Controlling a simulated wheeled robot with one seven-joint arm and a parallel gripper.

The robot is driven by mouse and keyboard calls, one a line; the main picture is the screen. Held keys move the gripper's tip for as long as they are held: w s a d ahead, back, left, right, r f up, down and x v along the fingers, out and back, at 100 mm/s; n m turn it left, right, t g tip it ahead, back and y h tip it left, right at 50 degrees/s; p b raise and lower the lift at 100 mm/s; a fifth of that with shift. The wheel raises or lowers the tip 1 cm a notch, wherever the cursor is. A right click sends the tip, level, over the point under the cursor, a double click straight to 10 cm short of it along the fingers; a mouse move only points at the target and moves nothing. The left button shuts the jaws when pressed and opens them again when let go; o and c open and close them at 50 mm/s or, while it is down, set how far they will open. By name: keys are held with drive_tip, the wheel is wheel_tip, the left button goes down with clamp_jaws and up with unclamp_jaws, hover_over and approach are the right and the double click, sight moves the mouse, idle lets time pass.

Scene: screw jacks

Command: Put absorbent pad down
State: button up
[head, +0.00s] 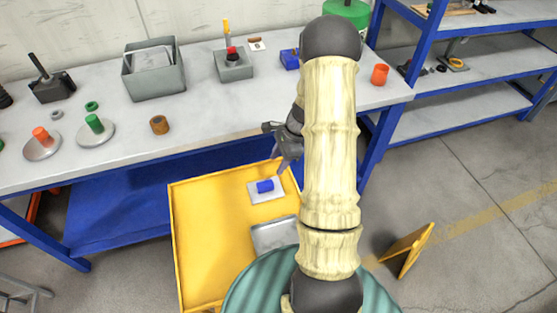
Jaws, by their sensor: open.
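A pale grey-white square (256,196), which looks like the absorbent pad, lies flat on the yellow cart top (208,235). A small blue cylinder (265,186) lies on it. My gripper (280,158) is open, above the cart's back edge, just up and to the right of the pad. It appears apart from the pad and holds nothing that I can see. My arm hides part of the gripper and the cart's right side.
A grey tray (274,234) lies on the cart, nearer me. The workbench (205,118) behind bears a grey bin (155,82), discs with orange and green pegs, a brown ring (159,125) and an orange cup (380,74). The cart's left part is clear. A yellow floor sign (407,250) stands right.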

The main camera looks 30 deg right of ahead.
drive_tip(key=shift+r, duration=0.1)
drive_tip(key=s+a+r+n+t+h, duration=0.1)
drive_tip(key=s+a+r+n+h, duration=0.3)
drive_tip(key=s+a+r+n, duration=0.9)
wheel_tip(320, 180, up, 3)
drive_tip(key=a+n, duration=0.2)
drive_tip(key=n, duration=0.5)
drive_tip(key=shift+s+t+h, duration=0.15)
drive_tip(key=shift+t+h, duration=0.15)
drive_tip(key=shift+t, duration=0.1)
drive_tip(key=shift+r, duration=0.15)
drive_tip(key=p+v, duration=0.2)
drive_tip(key=w+p+v, duration=0.1)
drive_tip(key=p, duration=0.1)
drive_tip(key=shift+s+r, duration=0.15)
drive_tip(key=shift+r, duration=0.35)
